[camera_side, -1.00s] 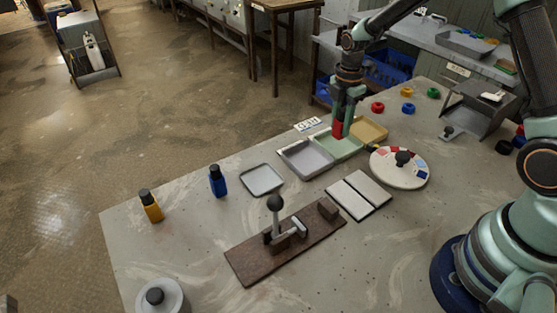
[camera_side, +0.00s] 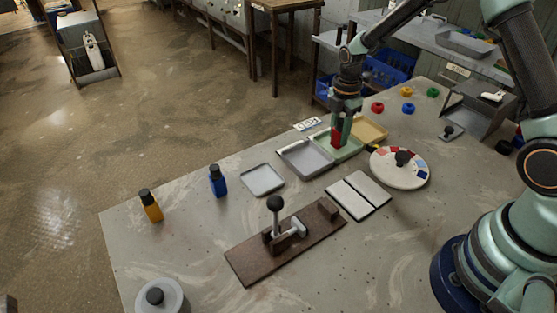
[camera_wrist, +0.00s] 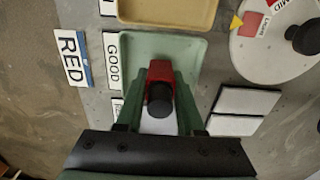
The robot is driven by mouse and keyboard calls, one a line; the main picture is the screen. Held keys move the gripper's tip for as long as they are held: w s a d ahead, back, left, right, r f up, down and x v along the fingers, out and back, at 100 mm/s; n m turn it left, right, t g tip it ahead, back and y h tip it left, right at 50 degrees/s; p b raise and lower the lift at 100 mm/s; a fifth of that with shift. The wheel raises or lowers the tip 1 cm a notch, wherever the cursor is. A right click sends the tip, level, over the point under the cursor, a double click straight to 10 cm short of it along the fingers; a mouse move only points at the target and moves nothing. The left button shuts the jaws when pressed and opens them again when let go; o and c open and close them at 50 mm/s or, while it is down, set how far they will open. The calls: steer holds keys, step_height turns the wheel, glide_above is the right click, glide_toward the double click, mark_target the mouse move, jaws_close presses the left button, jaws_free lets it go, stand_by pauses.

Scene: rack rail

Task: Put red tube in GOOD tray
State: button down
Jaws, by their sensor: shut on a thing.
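The red tube (camera_wrist: 160,75) with a dark cap (camera_wrist: 159,100) is between the fingers of my gripper (camera_wrist: 160,90), which is shut on it. In the side view the red tube (camera_side: 336,137) is upright in my gripper (camera_side: 342,128), low over the green tray (camera_side: 352,152). Whether its bottom touches the tray floor I cannot tell. In the wrist view the green tray (camera_wrist: 196,46) has a GOOD label (camera_wrist: 112,60) beside it. The fingers hide part of the tube and tray.
A yellow tray (camera_side: 374,127) and a grey tray (camera_side: 305,160) flank the green one. A round dial plate (camera_side: 400,172) and two pale plates (camera_side: 358,196) lie nearby. Blue (camera_side: 217,181) and orange (camera_side: 150,206) bottles stand left. A RED sign (camera_wrist: 72,58) lies beside the trays.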

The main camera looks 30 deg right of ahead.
mark_target(342, 120)
steer(key=shift+f, duration=0.2)
steer(key=shift+c, duration=2.2)
jaws_free()
steer(key=shift+r, duration=0.1)
steer(key=shift+r, duration=3.9)
steer(key=shift+r, duration=0.1)
steer(key=s+a+r+m+t, duration=0.2)
steer(key=s+r+m, duration=0.5)
steer(key=s+m, duration=0.1)
steer(key=s+a+r+m+t, duration=0.3)
steer(key=s+r+m, duration=0.5)
steer(key=m, duration=0.2)
steer(key=shift+t, duration=0.3)
